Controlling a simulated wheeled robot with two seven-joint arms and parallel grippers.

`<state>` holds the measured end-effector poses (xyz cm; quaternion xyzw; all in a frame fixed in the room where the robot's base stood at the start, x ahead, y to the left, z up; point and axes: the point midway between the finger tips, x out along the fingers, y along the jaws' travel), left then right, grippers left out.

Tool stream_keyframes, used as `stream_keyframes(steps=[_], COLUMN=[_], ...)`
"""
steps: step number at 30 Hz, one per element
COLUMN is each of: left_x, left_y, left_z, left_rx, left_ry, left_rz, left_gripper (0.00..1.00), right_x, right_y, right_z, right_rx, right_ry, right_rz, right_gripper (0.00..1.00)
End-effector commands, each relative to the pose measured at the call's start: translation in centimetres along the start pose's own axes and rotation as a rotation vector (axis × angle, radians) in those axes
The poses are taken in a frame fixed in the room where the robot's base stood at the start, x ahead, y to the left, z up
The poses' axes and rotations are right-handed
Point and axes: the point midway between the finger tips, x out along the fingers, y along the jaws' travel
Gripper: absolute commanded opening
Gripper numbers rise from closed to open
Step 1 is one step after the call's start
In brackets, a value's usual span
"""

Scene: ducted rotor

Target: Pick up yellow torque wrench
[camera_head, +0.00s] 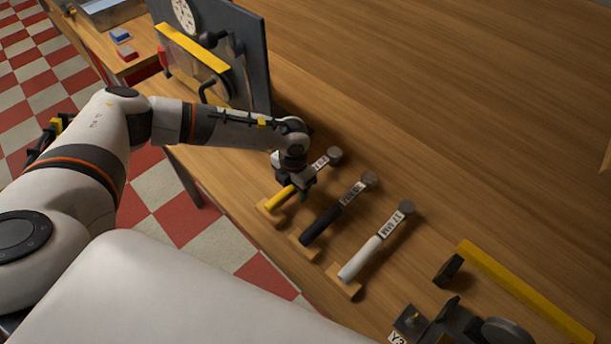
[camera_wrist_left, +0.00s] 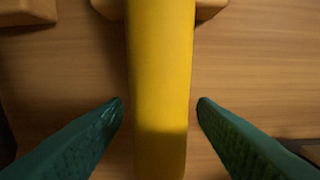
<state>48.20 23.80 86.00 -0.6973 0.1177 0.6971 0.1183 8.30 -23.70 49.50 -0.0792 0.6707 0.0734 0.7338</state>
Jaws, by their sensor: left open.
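The yellow torque wrench (camera_head: 281,198) lies on a small wooden rest at the left end of a row of wrenches on the table. Its labelled head end points up and to the right in the head view. My left gripper (camera_head: 299,190) is over its handle. In the left wrist view the yellow handle (camera_wrist_left: 160,90) runs down the middle. The two green fingertips of my left gripper (camera_wrist_left: 160,108) stand apart on either side of it, with a gap on both sides. My right gripper is not in view.
A black-handled wrench (camera_head: 322,223) and a white-handled wrench (camera_head: 361,258) lie alongside to the right on wooden rests. A grey upright panel (camera_head: 256,55) with a dial and yellow bar stands behind left. A yellow bar fixture (camera_head: 520,290) is at lower right. The table (camera_head: 450,110) beyond is bare.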

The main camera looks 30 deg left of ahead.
Motion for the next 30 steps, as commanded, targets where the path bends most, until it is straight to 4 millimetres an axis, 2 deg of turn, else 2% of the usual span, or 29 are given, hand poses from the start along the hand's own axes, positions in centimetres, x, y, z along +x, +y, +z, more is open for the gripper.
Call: stream_keyframes(steps=[2, 11, 20, 23, 30], left_x=[0.0, 0.0, -0.6, -1.8, -6.6], left_y=[0.0, 0.0, 0.0, 0.0, -0.1], left_z=[0.0, 0.0, -0.1, -0.1, -0.1], left_rx=[0.000, 0.000, 0.000, 0.000, -0.001], left_ry=[0.000, 0.000, 0.003, 0.004, 0.006], left_rz=[0.000, 0.000, 0.001, 0.002, 0.001], left_gripper=[0.49, 0.00, 0.00, 0.00, 0.00], right_x=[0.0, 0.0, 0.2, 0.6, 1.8], right_y=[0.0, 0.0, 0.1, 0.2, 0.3], right_z=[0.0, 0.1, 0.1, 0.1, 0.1], right_rx=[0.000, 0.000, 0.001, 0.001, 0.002], right_ry=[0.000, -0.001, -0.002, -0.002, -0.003], right_rz=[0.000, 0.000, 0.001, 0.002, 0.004], right_gripper=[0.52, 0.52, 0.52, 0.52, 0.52])
